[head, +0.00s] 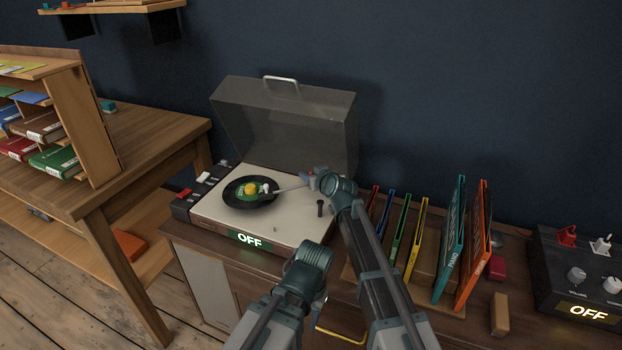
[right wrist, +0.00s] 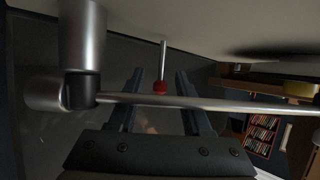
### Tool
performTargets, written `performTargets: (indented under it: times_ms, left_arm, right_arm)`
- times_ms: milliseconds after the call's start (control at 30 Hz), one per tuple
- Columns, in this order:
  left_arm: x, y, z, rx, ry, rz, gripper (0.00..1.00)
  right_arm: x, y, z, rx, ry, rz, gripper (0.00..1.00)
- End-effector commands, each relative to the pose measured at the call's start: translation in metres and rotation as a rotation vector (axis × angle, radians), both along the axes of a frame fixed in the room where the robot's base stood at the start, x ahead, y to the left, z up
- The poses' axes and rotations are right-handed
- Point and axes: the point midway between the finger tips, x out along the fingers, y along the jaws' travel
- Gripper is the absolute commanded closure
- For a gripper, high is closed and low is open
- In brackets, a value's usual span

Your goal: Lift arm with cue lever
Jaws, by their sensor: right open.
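The record player (head: 285,215) stands open on the cabinet, with a black record on its platter (head: 235,203). Its silver tonearm (head: 290,187) reaches left with its head at the record; I cannot tell whether it touches. My right gripper (head: 316,181) is at the tonearm's base end. In the right wrist view, the cue lever (right wrist: 160,86), a thin metal rod with a red tip, stands between the spread fingers of my right gripper (right wrist: 160,77). The fingers look apart from it. The tonearm tube (right wrist: 220,103) crosses close to them. My left gripper does not show.
The raised clear lid (head: 285,120) stands behind the deck. Several upright records (head: 450,240) stand to the right, with a dark control box (head: 575,270) beyond. A lit OFF sign (head: 249,239) is on the deck's front. A wooden table (head: 150,135) is at the left.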

Motion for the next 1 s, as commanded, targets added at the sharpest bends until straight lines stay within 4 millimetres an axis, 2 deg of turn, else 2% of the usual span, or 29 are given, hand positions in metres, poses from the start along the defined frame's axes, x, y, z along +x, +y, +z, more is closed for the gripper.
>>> performTargets:
  times_ms: [200, 400, 467, 500, 767, 1000]
  left_arm:
    - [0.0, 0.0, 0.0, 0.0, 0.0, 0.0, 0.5]
    - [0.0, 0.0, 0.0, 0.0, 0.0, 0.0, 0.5]
    - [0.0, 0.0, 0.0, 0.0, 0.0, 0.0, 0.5]
    - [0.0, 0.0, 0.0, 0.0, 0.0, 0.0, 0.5]
    - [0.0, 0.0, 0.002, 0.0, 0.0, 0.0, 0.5]
    - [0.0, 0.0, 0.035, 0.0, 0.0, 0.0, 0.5]
  right_arm:
    - [0.0, 0.0, 0.0, 0.0, 0.0, 0.0, 0.51]
    - [0.0, 0.0, 0.0, -0.001, 0.0, 0.0, 0.87]
    - [0.0, 0.0, 0.0, -0.001, 0.0, 0.0, 0.98]
    - [0.0, 0.0, 0.0, -0.001, 0.0, 0.0, 1.0]
    - [0.001, 0.0, 0.001, 0.002, 0.006, 0.0, 1.0]
    - [0.014, -0.003, 0.007, 0.062, 0.199, 0.001, 1.0]
